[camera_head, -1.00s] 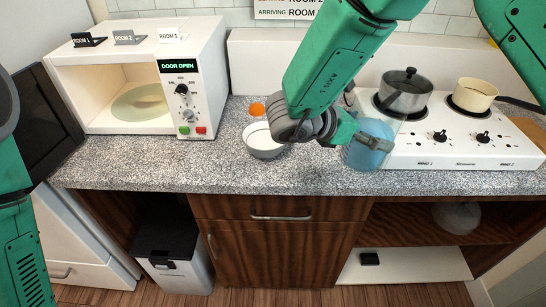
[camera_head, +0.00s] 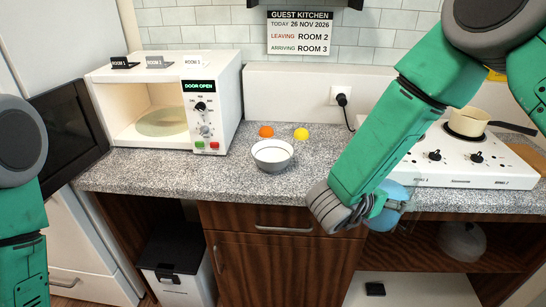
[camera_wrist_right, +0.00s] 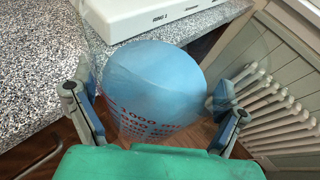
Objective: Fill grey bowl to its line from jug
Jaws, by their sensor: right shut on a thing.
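The grey bowl (camera_head: 272,155) stands upright on the counter, with a pale inside and a faint line near its rim. I cannot tell any liquid in it. My right gripper (camera_head: 388,207) is shut on the clear jug (camera_head: 402,193), which holds blue liquid and is to the right of the bowl at the counter's front edge. In the right wrist view, the jug (camera_wrist_right: 155,85) sits between the two fingers and shows red volume marks. The arm hides part of the jug in the head view. My left arm shows at the left edge, but its gripper is out of frame.
An open microwave (camera_head: 165,105) with a plate inside stands left of the bowl. An orange ball (camera_head: 266,131) and a yellow ball (camera_head: 301,134) lie behind it. A white hob (camera_head: 470,165) with a cream pan (camera_head: 467,121) is at right.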

